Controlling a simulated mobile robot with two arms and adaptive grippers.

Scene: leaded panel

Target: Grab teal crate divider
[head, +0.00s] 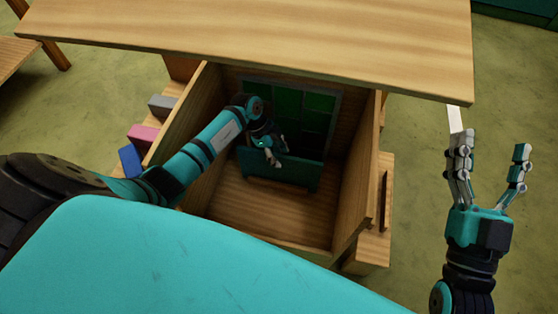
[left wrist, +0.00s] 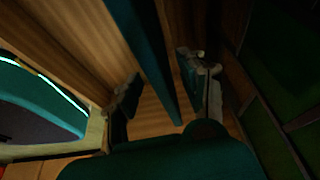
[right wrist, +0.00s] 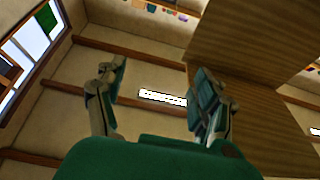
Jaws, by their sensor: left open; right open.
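The teal crate divider (head: 290,173) stands upright across the inside of an open wooden crate (head: 208,110). In the left wrist view the divider (left wrist: 150,50) runs as a thin teal board between the two fingers of my left gripper (left wrist: 165,88). That gripper is open, with a finger on each side of the board; I cannot tell whether either touches it. In the head view my left gripper (head: 272,150) is at the divider's top edge, left of its middle. My right gripper (head: 490,170) is open and empty, outside the crate on the right, fingers up.
A green leaded panel (head: 315,103) stands at the crate's back. A wooden tabletop (head: 270,35) overhangs the back of the crate. Grey (head: 162,105), pink (head: 143,136) and blue (head: 130,160) blocks sit along the left side. Floor is clear at the right.

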